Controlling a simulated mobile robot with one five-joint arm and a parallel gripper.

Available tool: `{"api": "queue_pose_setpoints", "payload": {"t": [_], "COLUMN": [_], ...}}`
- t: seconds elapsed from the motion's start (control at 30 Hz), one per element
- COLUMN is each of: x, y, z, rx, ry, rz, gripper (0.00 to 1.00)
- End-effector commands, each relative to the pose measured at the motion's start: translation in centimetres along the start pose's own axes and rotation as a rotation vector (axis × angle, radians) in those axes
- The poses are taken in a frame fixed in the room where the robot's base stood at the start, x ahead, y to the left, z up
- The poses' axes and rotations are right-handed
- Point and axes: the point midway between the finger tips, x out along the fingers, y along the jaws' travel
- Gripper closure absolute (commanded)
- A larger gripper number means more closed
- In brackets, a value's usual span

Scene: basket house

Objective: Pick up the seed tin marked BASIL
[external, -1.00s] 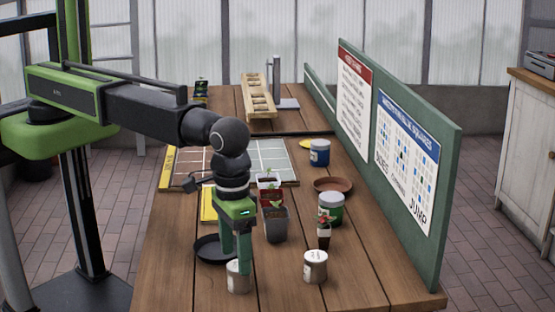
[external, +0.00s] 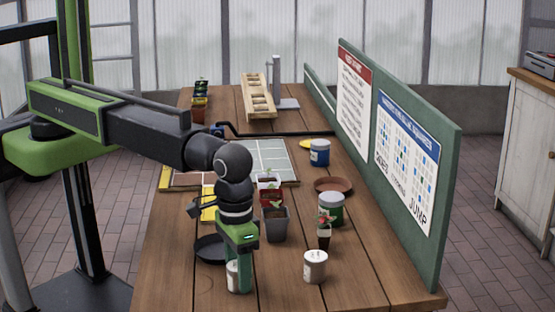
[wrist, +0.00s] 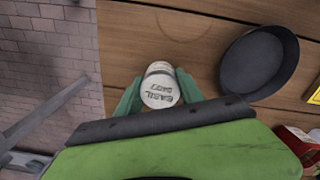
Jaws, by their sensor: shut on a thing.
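The seed tin marked BASIL (wrist: 160,88) is a small white and metal tin, its lettering readable in the wrist view. It stands near the table's front left edge, and its left part shows in the external view (external: 232,274). My gripper (external: 238,283) points down at it, with a green finger on each side of the tin in the wrist view (wrist: 158,92). The fingers are shut on it. Whether the tin is clear of the table cannot be told. A second similar tin (external: 315,267) stands apart to the right.
A dark round dish (external: 209,249) lies just behind my gripper, also in the wrist view (wrist: 259,62). A grey plant pot (external: 276,226), a small potted plant (external: 324,235) and a green-white jar (external: 331,208) stand behind. A green board (external: 440,190) edges the right side.

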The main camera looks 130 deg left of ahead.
Motion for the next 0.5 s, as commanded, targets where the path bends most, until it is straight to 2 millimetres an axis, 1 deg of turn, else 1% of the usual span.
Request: {"api": "queue_pose_setpoints", "payload": {"t": [0.03,0.07,0.1,0.37,0.5], "x": [0.0,0.0,0.0,-0.3,-1.6], "y": [0.0,0.0,0.0,0.0,0.0], "z": [0.0,0.0,0.0,0.0,0.0], "rx": [0.0,0.0,0.0,0.0,0.0], "ry": [0.0,0.0,0.0,0.0,0.0], "rz": [0.0,0.0,0.0,0.0,0.0], "gripper": [0.91,0.95,0.96,0.96,0.96]}}
